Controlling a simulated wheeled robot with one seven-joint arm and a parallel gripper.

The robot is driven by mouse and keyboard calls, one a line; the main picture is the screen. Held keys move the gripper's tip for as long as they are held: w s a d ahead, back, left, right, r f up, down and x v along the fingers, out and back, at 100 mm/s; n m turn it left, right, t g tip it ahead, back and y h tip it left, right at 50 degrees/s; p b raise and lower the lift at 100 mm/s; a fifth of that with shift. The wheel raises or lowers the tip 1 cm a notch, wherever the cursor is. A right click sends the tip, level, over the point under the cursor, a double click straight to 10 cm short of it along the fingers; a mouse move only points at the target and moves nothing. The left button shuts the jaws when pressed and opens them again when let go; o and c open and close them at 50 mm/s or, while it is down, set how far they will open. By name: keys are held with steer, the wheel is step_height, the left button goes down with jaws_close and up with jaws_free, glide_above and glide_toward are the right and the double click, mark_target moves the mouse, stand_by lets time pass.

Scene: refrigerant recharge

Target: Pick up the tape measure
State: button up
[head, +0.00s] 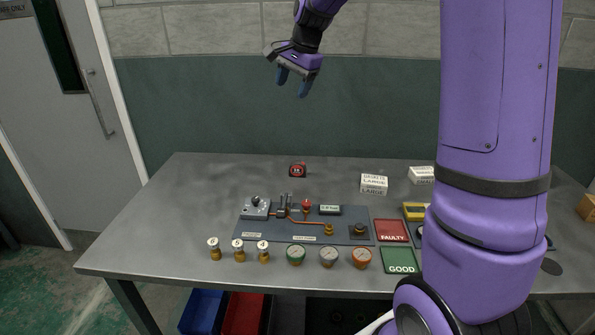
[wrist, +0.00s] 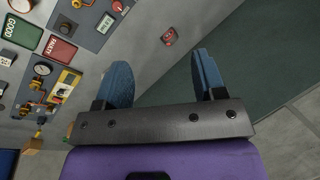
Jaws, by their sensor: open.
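The tape measure (head: 297,170) is small, red and black, and sits on the grey table toward its back edge. In the wrist view the tape measure (wrist: 169,36) lies beyond the fingertips, in line with the gap between them. My gripper (head: 294,92) is above the table's back side, in front of the green wall band, well above the tape measure and apart from it. In the wrist view its two blue fingers (wrist: 162,75) are spread with nothing between them.
White gasket boxes (head: 374,184) stand right of the tape measure. In front lies a dark panel (head: 274,232) with fittings, brass parts (head: 238,250), gauges (head: 328,256), a red FAULTY mat (head: 392,231) and a green GOOD mat (head: 401,260). The table's left part is clear.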

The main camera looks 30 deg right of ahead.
steer(key=w+d+f+m, duration=0.6)
steer(key=w+d+f, duration=0.2)
steer(key=w+f, duration=0.5)
steer(key=m+y, duration=0.2)
steer(key=m, duration=0.4)
glide_toward(296, 168)
steer(key=shift+w+d+r+g, duration=0.1)
steer(key=shift+w+g, duration=0.05)
steer(key=shift+w, duration=0.25)
steer(key=shift+w+d+r+g, duration=0.1)
steer(key=shift+w+r+g, duration=0.05)
steer(key=shift+w, duration=0.25)
steer(key=shift+w+f, duration=0.1)
steer(key=shift+f, duration=0.5)
steer(key=x, duration=1)
steer(key=shift+d+f, duration=0.2)
steer(key=shift+f, duration=0.05)
steer(key=shift+c, duration=0.5)
steer(key=shift+w, duration=0.1)
steer(key=c, duration=1.1)
